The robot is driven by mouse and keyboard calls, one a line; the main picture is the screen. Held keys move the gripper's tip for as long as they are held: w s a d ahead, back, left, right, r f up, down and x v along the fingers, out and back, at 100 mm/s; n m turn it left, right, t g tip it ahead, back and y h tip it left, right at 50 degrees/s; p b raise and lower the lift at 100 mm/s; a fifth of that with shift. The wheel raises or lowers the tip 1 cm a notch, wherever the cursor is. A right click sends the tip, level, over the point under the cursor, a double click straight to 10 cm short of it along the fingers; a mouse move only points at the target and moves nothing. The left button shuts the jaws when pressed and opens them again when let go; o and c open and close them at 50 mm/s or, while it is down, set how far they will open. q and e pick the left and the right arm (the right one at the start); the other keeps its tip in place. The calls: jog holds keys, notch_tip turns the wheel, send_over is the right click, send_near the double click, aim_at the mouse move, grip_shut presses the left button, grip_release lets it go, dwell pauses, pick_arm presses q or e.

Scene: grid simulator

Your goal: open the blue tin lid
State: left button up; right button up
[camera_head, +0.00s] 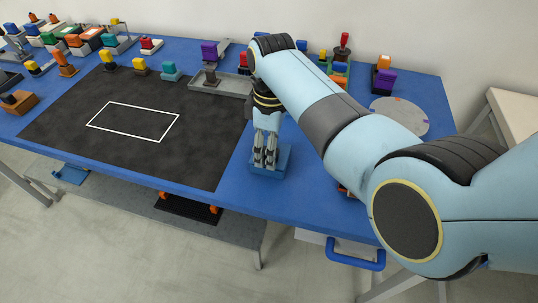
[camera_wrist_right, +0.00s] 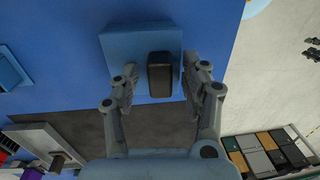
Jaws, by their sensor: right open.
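The blue tin (camera_head: 281,161) is a square blue box near the front edge of the blue table. In the right wrist view its flat blue top (camera_wrist_right: 118,45) carries a dark upright knob (camera_wrist_right: 160,75). My right gripper (camera_head: 266,163) points down over the tin. In the wrist view its two open fingers (camera_wrist_right: 158,82) stand on either side of the knob, with a gap visible on the left and a narrower one on the right. In the head view the fingers hide the knob. My left gripper is in neither view.
A dark mat (camera_head: 70,125) with a white rectangle covers the table's left part. A grey tray (camera_head: 222,85) lies behind the gripper. A round grey disc (camera_head: 402,115) lies to the right. Several coloured-handled blocks line the back. A blue drawer handle (camera_head: 356,262) projects below the front edge.

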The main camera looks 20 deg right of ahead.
jog(key=shift+r, duration=0.1)
jog(key=shift+c, duration=0.6)
grip_shut()
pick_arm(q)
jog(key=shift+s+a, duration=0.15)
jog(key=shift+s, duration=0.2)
